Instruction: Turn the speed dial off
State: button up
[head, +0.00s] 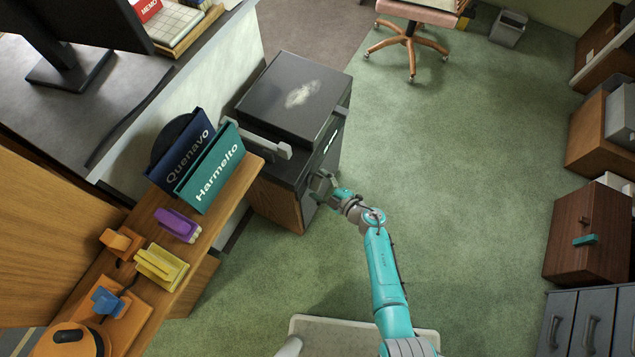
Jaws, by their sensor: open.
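A black box-shaped machine (272,92) with a pale worn patch on its lid stands at the middle of the head view. Its front side faces right and shows small light marks. No speed dial can be made out; the front is steeply angled and partly behind my gripper. My gripper (321,184) is at the end of my teal arm, close to the lower front of this unit. Its jaws are open and small in the picture. I see nothing between them. Whether it touches the front, I cannot tell.
A wooden shelf at left holds a blue board (187,152), a teal board (212,174), a purple item (178,225) and a yellow item (160,267). A grey bar (262,141) juts out beside the machine. Green carpet (455,150) is clear to the right, before cabinets.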

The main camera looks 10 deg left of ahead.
jog(key=shift+w+a+f, duration=0.15)
jog(key=shift+a, duration=0.25)
jog(key=shift+c, duration=0.2)
jog(key=c, duration=1.1)
jog(key=shift+n, duration=0.3)
jog(key=n+t, duration=0.2)
jog(key=shift+f+n, duration=0.1)
jog(key=shift+n, duration=0.3)
jog(key=shift+n+t+y, duration=0.7)
jog(key=shift+n, duration=1.2)
